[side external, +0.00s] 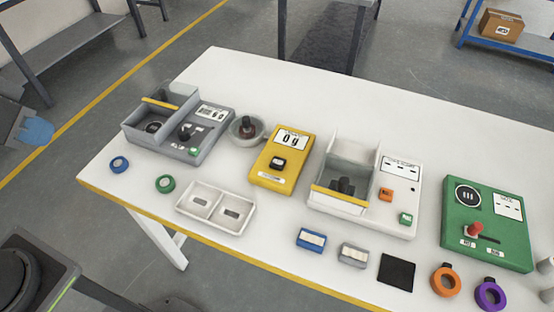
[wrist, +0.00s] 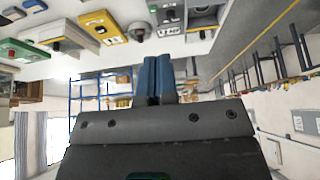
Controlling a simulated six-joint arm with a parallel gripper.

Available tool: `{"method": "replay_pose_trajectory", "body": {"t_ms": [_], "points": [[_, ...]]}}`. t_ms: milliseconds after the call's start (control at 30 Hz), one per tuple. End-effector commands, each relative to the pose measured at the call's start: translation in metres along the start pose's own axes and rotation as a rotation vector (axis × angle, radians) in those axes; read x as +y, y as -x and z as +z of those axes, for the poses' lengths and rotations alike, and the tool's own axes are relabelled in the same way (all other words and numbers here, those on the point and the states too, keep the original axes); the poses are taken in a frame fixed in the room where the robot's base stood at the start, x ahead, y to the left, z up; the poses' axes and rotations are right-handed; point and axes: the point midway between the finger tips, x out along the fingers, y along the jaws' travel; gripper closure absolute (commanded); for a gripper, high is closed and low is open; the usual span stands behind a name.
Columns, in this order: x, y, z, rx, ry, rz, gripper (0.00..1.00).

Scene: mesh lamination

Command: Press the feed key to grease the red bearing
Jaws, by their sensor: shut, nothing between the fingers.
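My gripper (side external: 38,130), with blue fingers, is at the far left, off the table's left end and well apart from the machines. In the wrist view my gripper (wrist: 157,68) is shut and empty. No key is clearly marked as the feed key. The white machine (side external: 385,218) has an orange key (side external: 386,194) and a green key (side external: 406,218). The grey machine (side external: 207,146) has a tray, a display and small controls too small to read. I cannot make out a red bearing; a round dish (side external: 236,135) holds a dark reddish part (side external: 247,126).
A yellow scale (side external: 262,177) reads 0 g. A green box (side external: 450,235) has a red knob (side external: 474,229).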

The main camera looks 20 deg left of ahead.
Motion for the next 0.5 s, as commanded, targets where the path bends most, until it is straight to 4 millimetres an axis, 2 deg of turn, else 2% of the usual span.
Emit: {"method": "replay_pose_trajectory", "body": {"t_ms": [500], "points": [[0.0018, -0.0008, -0.0037, 0.002, 0.016, 0.006, 1.0]]}}
